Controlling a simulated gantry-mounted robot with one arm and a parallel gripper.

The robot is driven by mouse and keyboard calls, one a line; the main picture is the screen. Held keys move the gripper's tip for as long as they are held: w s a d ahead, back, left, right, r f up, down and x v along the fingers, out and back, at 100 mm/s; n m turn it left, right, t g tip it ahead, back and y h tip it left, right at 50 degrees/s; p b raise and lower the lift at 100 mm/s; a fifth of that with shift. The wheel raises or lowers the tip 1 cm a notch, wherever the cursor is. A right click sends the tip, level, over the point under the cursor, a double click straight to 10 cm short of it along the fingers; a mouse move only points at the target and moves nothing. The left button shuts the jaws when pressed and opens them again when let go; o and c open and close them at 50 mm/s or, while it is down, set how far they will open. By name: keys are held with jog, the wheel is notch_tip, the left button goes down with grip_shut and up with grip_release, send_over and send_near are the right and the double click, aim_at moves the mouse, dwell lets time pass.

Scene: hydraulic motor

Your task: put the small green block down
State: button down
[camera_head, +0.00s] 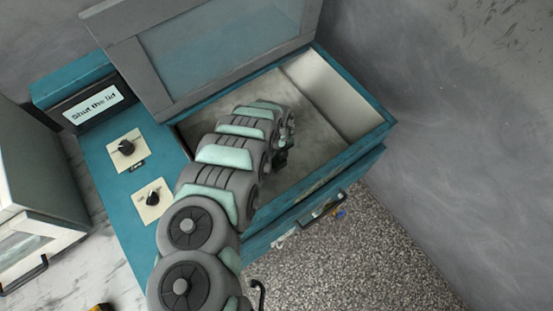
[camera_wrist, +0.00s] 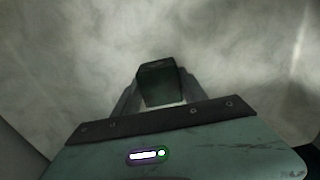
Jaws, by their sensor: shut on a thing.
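The small green block (camera_wrist: 158,84) shows dark green in the wrist view, between the two fingers of my gripper (camera_wrist: 157,98). The gripper is shut on it. Beyond the block is a cloudy grey surface; I cannot tell whether the block touches it. In the head view, my arm reaches into the open teal box (camera_head: 386,125), and my gripper (camera_head: 283,150) is inside it.
The box's lid (camera_head: 215,55) stands open at the back. A sign (camera_head: 93,105) reads "Shut the lid". Two knobs, one upper (camera_head: 127,147) and one lower (camera_head: 153,198), sit on the left panel. The box's pale floor (camera_head: 320,150) is free to the right of my gripper.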

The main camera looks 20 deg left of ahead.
jog(key=shift+w+f, duration=0.1)
jog(key=shift+f, duration=0.1)
jog(key=c, duration=0.6)
grip_release()
notch_tip(320, 180, up, 12)
jog(key=p, duration=0.4)
jog(key=shift+r, duration=0.15)
